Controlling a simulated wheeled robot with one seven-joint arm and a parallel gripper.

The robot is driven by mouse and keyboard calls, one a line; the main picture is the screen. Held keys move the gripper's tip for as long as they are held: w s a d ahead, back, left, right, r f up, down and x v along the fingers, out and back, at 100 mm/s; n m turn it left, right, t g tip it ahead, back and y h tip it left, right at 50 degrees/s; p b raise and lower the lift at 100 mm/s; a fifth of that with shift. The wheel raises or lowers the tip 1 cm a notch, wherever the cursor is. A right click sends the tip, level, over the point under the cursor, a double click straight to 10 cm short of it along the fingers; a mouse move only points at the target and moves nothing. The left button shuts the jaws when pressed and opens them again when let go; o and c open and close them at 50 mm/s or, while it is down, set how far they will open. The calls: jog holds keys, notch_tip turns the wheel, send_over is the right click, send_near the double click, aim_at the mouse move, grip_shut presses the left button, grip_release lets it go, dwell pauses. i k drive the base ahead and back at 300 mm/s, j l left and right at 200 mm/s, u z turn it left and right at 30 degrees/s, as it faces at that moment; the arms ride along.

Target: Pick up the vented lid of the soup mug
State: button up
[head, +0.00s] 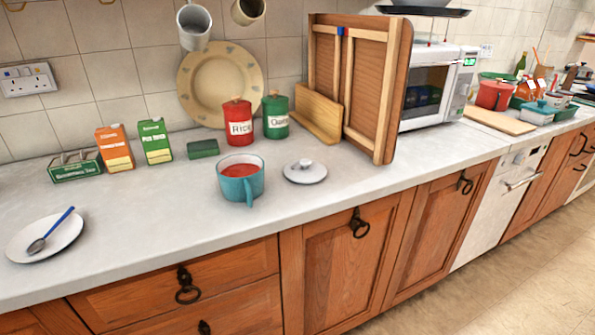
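The soup mug (240,183) is teal and stands upright on the pale countertop, with red soup showing inside and its handle toward the front edge. A round white lid (305,172) with a knob on top lies flat on the counter, just right of the mug and apart from it. It looks like the mug's lid; any vent is too small to make out. My gripper is not in view.
Behind stand a red rice canister (238,121), a green canister (275,116) and a leaning wooden panel (370,90). A white plate with a blue-handled spoon (48,236) lies at left. The counter (330,203) in front of the lid is clear.

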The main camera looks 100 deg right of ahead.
aim_at(302, 171)
jog(key=k+l+z, duration=0.35)
jog(key=l, duration=0.2)
jog(key=k+l+z, duration=0.4)
jog(key=l, duration=0.25)
jog(key=k+l+z, duration=0.15)
jog(key=l, duration=0.15)
jog(key=k+l+z, duration=0.2)
jog(key=l, duration=0.2)
jog(key=i+j, duration=0.05)
jog(key=i, duration=0.05)
